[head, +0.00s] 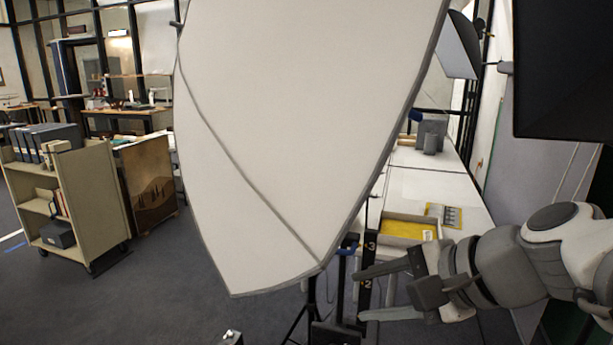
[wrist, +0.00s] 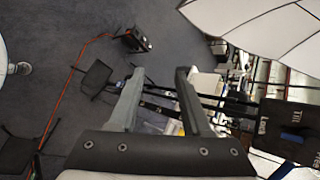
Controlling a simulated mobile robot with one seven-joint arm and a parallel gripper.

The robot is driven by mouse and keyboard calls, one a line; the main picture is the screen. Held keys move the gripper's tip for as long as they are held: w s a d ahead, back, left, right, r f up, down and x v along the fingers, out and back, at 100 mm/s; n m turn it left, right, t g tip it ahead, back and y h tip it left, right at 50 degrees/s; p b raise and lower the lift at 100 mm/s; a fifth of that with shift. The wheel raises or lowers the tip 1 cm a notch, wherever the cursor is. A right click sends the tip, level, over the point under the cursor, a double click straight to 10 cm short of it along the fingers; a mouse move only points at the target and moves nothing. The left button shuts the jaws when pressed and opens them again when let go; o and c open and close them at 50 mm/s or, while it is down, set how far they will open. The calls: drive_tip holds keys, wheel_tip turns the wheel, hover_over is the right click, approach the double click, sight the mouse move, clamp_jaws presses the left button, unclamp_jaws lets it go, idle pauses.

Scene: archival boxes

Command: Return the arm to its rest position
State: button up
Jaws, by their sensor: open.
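My gripper (head: 360,294) is at the lower right of the head view, at the end of my arm (head: 500,262), which reaches in from the right edge. Its two fingers point left and are spread apart with nothing between them. In the wrist view my gripper (wrist: 163,75) shows both fingers apart over a background of dark floor and stands. In the head view the fingers appear in front of or beside a dark numbered post (head: 369,262); I cannot tell the gap.
A large white softbox (head: 300,120) fills the middle of the head view, close to my gripper. A white table (head: 440,185) with a yellow-lined tray (head: 408,228) stands behind. A book cart (head: 85,205) is at left. Open carpet (head: 150,310) lies at lower left.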

drive_tip(key=s+d+f+n+g+h, duration=0.1)
drive_tip(key=s+d+f+n+h, duration=0.4)
drive_tip(key=n, duration=0.8)
drive_tip(key=shift+s+d+f+h, duration=0.15)
drive_tip(key=shift+s+f+h, duration=0.6)
drive_tip(key=shift+s+h, duration=0.4)
drive_tip(key=shift+w, duration=0.1)
